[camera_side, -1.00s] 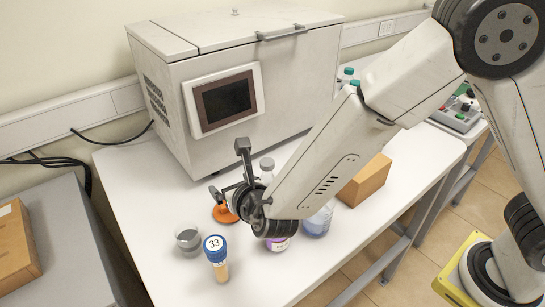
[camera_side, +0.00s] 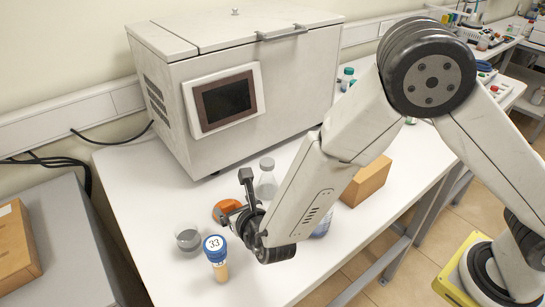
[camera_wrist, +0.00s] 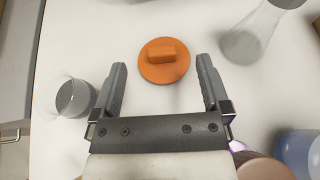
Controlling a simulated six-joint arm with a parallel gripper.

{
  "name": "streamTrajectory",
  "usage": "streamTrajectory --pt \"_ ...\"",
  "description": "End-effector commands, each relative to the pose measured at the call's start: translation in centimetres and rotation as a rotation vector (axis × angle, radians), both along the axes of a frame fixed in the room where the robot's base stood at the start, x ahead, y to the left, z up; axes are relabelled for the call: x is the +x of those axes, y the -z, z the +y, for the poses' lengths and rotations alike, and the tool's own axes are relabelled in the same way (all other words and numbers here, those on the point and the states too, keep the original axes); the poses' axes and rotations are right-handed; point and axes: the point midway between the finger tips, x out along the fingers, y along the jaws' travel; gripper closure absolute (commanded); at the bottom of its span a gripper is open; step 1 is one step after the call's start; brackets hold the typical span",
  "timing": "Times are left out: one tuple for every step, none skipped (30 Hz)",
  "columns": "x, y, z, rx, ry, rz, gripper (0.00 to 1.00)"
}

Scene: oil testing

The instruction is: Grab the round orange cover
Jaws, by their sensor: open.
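The round orange cover (camera_wrist: 164,68) lies flat on the white table, with a raised block-shaped handle on top. In the side view the cover (camera_side: 226,209) is partly hidden behind my gripper (camera_side: 234,199). In the wrist view my gripper (camera_wrist: 161,80) is open, its two dark fingers spread wide. The cover shows between and slightly beyond the fingertips, nearer the middle. Nothing is held. I cannot tell exactly how high the fingers are above it.
A glass beaker (camera_wrist: 76,97) stands left of the fingers and a conical flask (camera_wrist: 247,42) right. A blue-capped tube labelled 33 (camera_side: 216,258) stands at the front. A large machine (camera_side: 230,90) is behind; a cardboard box (camera_side: 366,181) is on the right.

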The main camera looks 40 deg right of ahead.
Motion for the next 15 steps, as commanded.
streamTrajectory --pt "0.0 0.5 0.0 -0.001 0.0 0.0 0.03" --pt "0.0 0.7 0.0 0.0 0.0 0.0 0.03" --pt "0.0 0.9 0.0 0.0 0.0 0.0 0.03" --pt "0.0 1.0 0.0 0.001 0.0 0.0 0.03" --pt "0.0 1.1 0.0 0.001 0.0 0.0 0.03" --pt "0.0 1.2 0.0 0.001 0.0 0.0 0.03" --pt "0.0 1.2 0.0 0.002 0.001 0.0 0.03" --pt "0.0 1.3 0.0 0.002 0.001 0.0 0.03" --pt "0.0 1.3 0.0 0.002 0.001 0.0 0.03" --pt "0.0 1.3 0.0 0.002 0.001 0.0 0.03" --pt "0.0 1.3 0.0 0.002 0.001 0.0 0.03" --pt "0.0 1.3 0.0 0.001 0.0 0.0 0.03" --pt "0.0 1.3 0.0 0.001 0.0 0.0 0.03" --pt "0.0 1.4 0.0 0.001 0.0 0.0 0.03" --pt "0.0 1.5 0.0 0.001 0.0 0.0 0.03"
